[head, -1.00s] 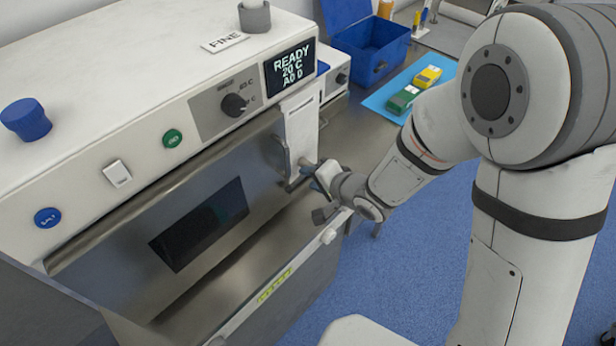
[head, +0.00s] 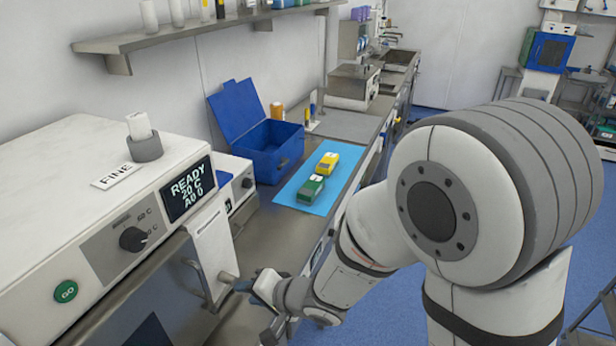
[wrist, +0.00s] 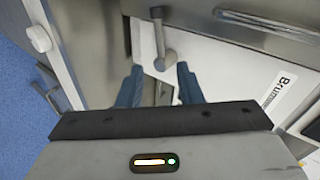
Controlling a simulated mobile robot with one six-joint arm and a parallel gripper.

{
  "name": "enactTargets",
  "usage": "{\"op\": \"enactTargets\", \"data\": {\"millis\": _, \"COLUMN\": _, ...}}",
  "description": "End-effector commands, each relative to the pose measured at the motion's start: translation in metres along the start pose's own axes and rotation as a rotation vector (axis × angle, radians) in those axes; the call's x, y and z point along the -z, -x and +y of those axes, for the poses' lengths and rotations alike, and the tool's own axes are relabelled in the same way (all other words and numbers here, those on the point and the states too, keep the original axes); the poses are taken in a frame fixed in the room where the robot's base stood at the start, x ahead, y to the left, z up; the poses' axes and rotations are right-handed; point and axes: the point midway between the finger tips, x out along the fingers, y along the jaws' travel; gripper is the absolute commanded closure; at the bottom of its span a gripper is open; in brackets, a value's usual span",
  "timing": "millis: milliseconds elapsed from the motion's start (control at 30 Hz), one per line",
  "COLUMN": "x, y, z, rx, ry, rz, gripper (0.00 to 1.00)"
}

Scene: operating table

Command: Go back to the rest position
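My gripper (head: 243,286) is low in the head view, beside the lever handle (head: 207,290) on the front of the white machine (head: 80,260). In the wrist view my gripper (wrist: 159,84) has its two blue fingers apart, with nothing held between them. The grey lever (wrist: 160,40) shows just beyond the fingertips, seemingly apart from them. My arm is stretched out from the right and bent at the elbow. The machine's display reads READY, 20 C.
Right of the machine, a steel counter holds an open blue box (head: 265,145) and a blue mat (head: 290,188) with a green block (head: 310,188) and a yellow block (head: 327,163). A shelf (head: 190,32) runs along the wall.

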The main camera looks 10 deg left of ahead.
Motion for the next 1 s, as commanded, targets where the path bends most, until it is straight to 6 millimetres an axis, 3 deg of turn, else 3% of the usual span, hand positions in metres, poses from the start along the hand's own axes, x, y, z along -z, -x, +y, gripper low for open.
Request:
{"op": "enactTargets", "data": {"millis": 133, "x": 0.027, "y": 0.014, "z": 0.007, "rx": -0.050, "ry": 0.051, "rz": 0.084, "gripper": 0.67}}
{"op": "enactTargets", "data": {"millis": 233, "x": 0.068, "y": 0.044, "z": 0.023, "rx": -0.162, "ry": 0.133, "rz": 0.212, "gripper": 0.67}}
{"op": "enactTargets", "data": {"millis": 300, "x": 0.099, "y": 0.078, "z": 0.039, "rx": -0.281, "ry": 0.190, "rz": 0.304, "gripper": 0.67}}
{"op": "enactTargets", "data": {"millis": 400, "x": 0.129, "y": 0.135, "z": 0.065, "rx": -0.470, "ry": 0.247, "rz": 0.388, "gripper": 0.67}}
{"op": "enactTargets", "data": {"millis": 500, "x": 0.138, "y": 0.193, "z": 0.090, "rx": -0.650, "ry": 0.270, "rz": 0.404, "gripper": 0.67}}
{"op": "enactTargets", "data": {"millis": 633, "x": 0.122, "y": 0.260, "z": 0.117, "rx": -0.832, "ry": 0.267, "rz": 0.336, "gripper": 0.67}}
{"op": "enactTargets", "data": {"millis": 733, "x": 0.095, "y": 0.298, "z": 0.128, "rx": -0.908, "ry": 0.259, "rz": 0.241, "gripper": 0.67}}
{"op": "enactTargets", "data": {"millis": 833, "x": 0.068, "y": 0.322, "z": 0.133, "rx": -0.934, "ry": 0.260, "rz": 0.145, "gripper": 0.67}}
{"op": "enactTargets", "data": {"millis": 1000, "x": 0.039, "y": 0.339, "z": 0.132, "rx": -0.928, "ry": 0.271, "rz": 0.043, "gripper": 0.67}}
